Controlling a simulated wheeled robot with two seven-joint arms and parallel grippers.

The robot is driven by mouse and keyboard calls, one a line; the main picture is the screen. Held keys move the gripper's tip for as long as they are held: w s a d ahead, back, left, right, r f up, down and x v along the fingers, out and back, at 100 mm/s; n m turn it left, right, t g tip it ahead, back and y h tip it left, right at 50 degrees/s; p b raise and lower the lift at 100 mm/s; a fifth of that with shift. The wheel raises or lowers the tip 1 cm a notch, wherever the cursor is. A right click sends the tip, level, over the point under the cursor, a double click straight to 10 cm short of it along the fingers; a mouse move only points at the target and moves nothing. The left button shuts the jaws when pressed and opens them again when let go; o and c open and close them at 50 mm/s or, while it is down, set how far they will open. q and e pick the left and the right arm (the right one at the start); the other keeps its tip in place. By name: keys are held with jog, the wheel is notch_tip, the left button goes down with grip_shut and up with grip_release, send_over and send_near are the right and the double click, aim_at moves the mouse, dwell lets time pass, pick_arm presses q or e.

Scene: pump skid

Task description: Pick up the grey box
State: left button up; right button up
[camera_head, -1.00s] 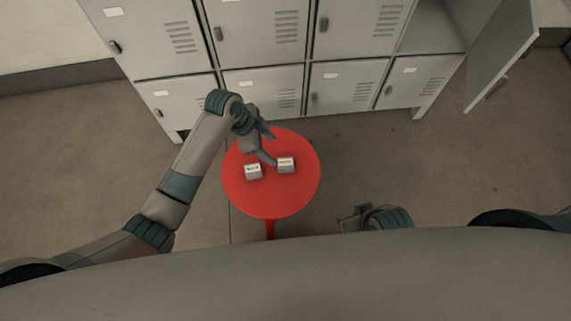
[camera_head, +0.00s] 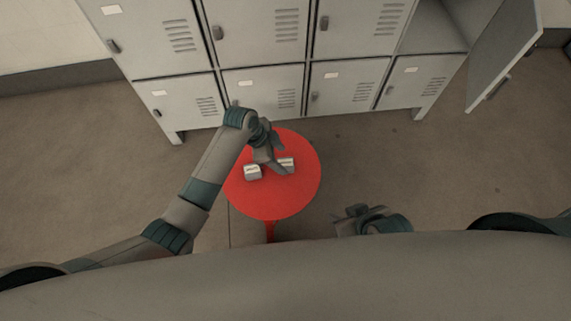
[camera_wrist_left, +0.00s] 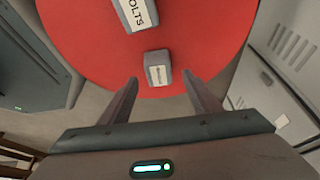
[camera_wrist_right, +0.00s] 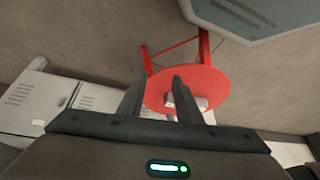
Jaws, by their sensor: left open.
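Two small grey boxes with white labels stand on the round red table (camera_head: 272,205). In the head view, one box is at the left (camera_head: 252,172); the other is at the right (camera_head: 288,162), partly behind my left gripper (camera_head: 280,158). In the left wrist view, a box labelled BOLTS (camera_wrist_left: 135,14) is at the top edge. A second box (camera_wrist_left: 157,67), its label too small to read, lies in line with the gap between my open, empty left fingers. My right gripper (camera_head: 348,220) is away from the table, low in the head view, with its fingers apart and empty.
Grey lockers (camera_head: 262,35) stand behind the table, with one door (camera_head: 500,55) open at the right. The floor (camera_head: 430,170) right of the table is clear. The red table also shows in the right wrist view (camera_wrist_right: 208,85).

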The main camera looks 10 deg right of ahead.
aim_at(285, 163)
pick_arm(q)
jog(key=shift+b+x, duration=0.55)
jog(key=shift+x, duration=1.85)
jog(key=shift+s, duration=0.1)
jog(key=c, duration=1.2)
